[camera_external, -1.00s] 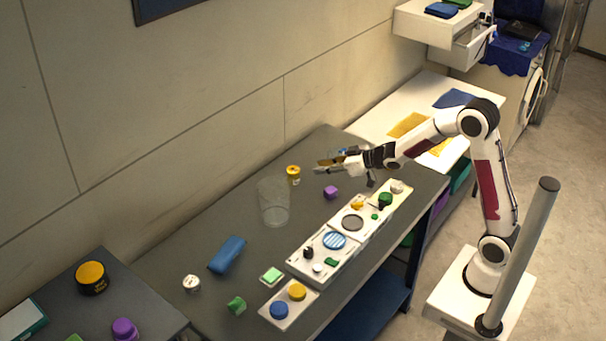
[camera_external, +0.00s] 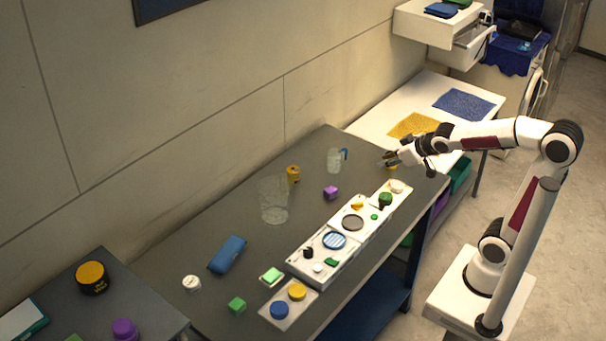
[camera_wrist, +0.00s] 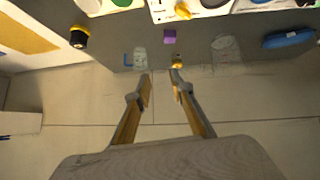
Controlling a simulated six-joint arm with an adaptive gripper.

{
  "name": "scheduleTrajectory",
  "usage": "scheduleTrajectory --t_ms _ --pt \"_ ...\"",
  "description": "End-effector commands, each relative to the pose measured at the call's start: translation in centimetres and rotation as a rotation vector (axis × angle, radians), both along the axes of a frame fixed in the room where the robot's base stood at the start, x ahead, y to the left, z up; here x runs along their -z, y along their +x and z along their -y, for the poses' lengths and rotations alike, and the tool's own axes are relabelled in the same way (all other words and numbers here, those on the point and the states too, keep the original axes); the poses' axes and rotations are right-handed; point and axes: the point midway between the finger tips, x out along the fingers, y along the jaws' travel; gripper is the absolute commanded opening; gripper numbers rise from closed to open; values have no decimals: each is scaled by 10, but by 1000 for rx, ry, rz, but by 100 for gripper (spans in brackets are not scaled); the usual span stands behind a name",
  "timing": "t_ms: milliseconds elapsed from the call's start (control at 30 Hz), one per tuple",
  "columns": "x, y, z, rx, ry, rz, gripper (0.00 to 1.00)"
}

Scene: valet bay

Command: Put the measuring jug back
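The measuring jug (camera_external: 334,161) is clear with a blue handle. It stands upright on the grey bench near the wall, and it also shows in the wrist view (camera_wrist: 140,60). My gripper (camera_external: 386,158) is in the air to the right of the jug and apart from it. In the wrist view my gripper (camera_wrist: 160,77) has its two fingers spread with nothing between them. The jug lies beyond the left fingertip there.
A large clear container (camera_external: 274,200) and a yellow jar (camera_external: 293,174) stand left of the jug, with a purple cube (camera_external: 330,192) in front. White trays (camera_external: 300,262) with small items line the bench's front.

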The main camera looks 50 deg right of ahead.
Motion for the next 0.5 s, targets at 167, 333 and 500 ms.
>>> scheduleTrajectory --t_ms 167,333,500 --pt "-3 -47 0 23 15 -59 22" --pt "0 -93 -4 35 36 -124 22" --pt "7 -139 -12 34 64 -191 22"
